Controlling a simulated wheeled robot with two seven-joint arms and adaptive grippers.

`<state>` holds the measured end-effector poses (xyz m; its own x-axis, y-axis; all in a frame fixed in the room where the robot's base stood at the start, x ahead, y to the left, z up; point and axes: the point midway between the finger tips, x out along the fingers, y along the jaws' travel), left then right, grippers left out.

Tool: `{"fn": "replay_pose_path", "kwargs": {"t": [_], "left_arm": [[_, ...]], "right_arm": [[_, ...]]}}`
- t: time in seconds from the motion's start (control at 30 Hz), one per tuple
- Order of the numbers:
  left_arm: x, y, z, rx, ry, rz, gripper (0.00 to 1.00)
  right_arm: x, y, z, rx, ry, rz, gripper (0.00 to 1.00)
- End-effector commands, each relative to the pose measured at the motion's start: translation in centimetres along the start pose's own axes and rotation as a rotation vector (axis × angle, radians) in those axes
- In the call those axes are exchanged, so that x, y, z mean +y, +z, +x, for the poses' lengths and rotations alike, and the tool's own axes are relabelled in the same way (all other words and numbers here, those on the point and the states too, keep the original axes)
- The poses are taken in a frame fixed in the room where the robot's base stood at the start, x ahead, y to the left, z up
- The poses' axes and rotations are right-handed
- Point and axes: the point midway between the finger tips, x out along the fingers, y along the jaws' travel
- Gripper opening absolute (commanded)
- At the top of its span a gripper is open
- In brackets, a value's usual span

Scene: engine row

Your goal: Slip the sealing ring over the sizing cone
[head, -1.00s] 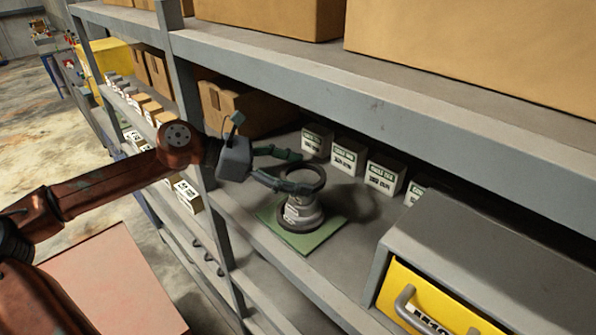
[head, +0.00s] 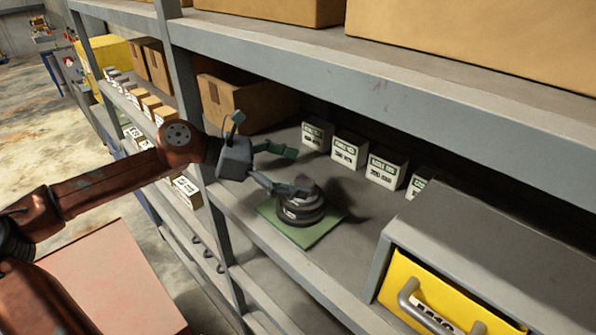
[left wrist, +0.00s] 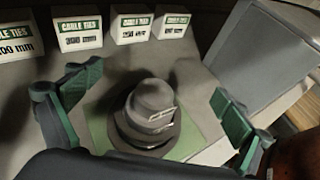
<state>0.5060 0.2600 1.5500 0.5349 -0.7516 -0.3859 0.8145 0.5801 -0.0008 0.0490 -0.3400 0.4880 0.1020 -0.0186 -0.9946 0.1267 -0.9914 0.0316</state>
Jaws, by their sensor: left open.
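The sizing cone (head: 288,212) stands upright on a green mat (head: 311,238) on the shelf. It also shows in the left wrist view (left wrist: 153,94), its rounded top free. The dark sealing ring (head: 312,207) is around the cone, below its top; grey on dark, its exact height and tilt are hard to tell. My left gripper (head: 300,171) is open, with one finger on each side of the cone and ring. In the left wrist view the green fingertips stand well apart from the cone. My right gripper is not in view.
Several white cable-tie boxes (head: 349,150) stand in a row behind the cone. A grey cabinet with a yellow drawer (head: 425,295) is at the right. A cardboard box (head: 245,103) is behind the gripper. The upper shelf (head: 400,90) hangs above; a shelf post is left.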

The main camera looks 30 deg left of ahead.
Motion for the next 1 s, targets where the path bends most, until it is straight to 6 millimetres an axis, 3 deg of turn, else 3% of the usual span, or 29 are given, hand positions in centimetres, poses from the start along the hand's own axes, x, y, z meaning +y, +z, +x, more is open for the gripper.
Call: {"fn": "replay_pose_path", "kwargs": {"t": [0.47, 0.77, 1.0], "left_arm": [[-0.2, 0.3, -0.9, -0.010, -0.007, 0.005, 0.96], [0.0, 0.1, -2.9, -0.005, -0.002, 0.000, 0.96], [0.1, 0.0, -6.1, -0.005, 0.001, -0.003, 0.96]], "right_arm": [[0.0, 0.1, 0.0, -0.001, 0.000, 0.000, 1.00], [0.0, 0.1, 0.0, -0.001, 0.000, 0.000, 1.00], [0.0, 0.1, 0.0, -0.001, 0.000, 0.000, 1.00]]}}
